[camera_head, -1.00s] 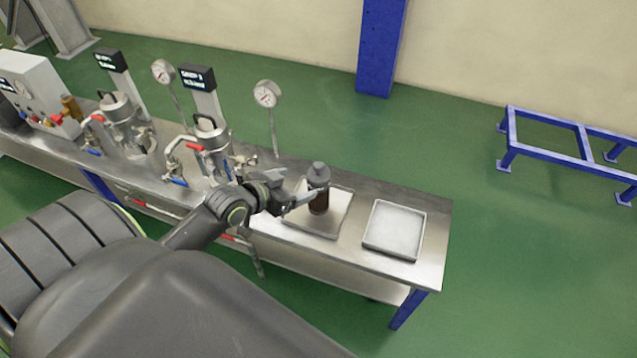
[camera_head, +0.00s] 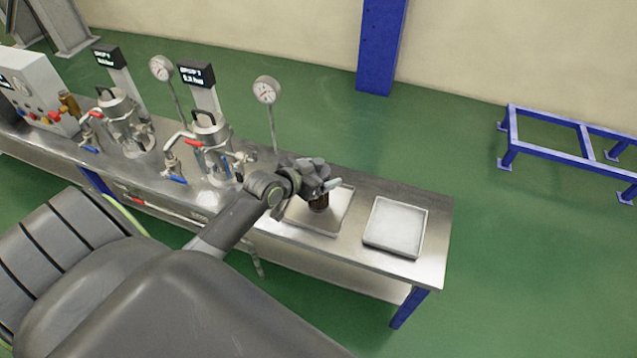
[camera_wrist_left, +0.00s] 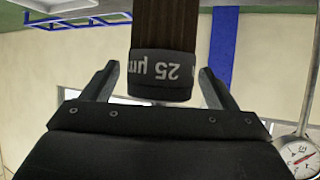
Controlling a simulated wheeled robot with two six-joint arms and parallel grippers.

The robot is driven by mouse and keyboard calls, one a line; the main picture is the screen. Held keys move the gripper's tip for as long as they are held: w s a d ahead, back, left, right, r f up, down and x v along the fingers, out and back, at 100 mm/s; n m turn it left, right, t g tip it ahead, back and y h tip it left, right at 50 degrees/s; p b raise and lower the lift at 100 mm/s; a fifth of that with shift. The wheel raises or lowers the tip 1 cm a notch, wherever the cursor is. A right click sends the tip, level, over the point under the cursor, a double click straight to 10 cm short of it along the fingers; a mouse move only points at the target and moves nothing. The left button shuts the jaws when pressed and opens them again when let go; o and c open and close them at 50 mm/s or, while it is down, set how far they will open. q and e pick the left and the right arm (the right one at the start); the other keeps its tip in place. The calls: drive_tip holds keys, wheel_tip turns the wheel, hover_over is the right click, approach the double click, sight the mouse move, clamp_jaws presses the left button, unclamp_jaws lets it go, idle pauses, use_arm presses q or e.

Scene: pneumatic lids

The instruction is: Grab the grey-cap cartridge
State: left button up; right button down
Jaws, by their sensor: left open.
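The grey-cap cartridge (camera_head: 318,205) has a brown ribbed body and stands on the nearer-left shallow tray (camera_head: 297,217) on the steel bench. In the head view its top is mostly hidden by my left gripper (camera_head: 323,188). In the left wrist view, the cartridge's dark grey cap (camera_wrist_left: 161,75) shows upside down with "25 µm" on it. My left gripper (camera_wrist_left: 160,85) is open, with one finger on each side of the cap and a gap showing on both sides. My right gripper is not in view.
An empty shallow tray (camera_head: 395,228) lies to the right on the bench (camera_head: 433,225). Two steel housings (camera_head: 212,150) with valves, displays and gauges (camera_head: 267,90) stand to the left. A blue frame (camera_head: 570,140) stands on the floor at right.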

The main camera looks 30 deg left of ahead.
use_arm(q)
drive_tip(key=c, duration=1.6)
drive_tip(key=shift+c, duration=0.4)
drive_tip(key=shift+r, duration=0.15)
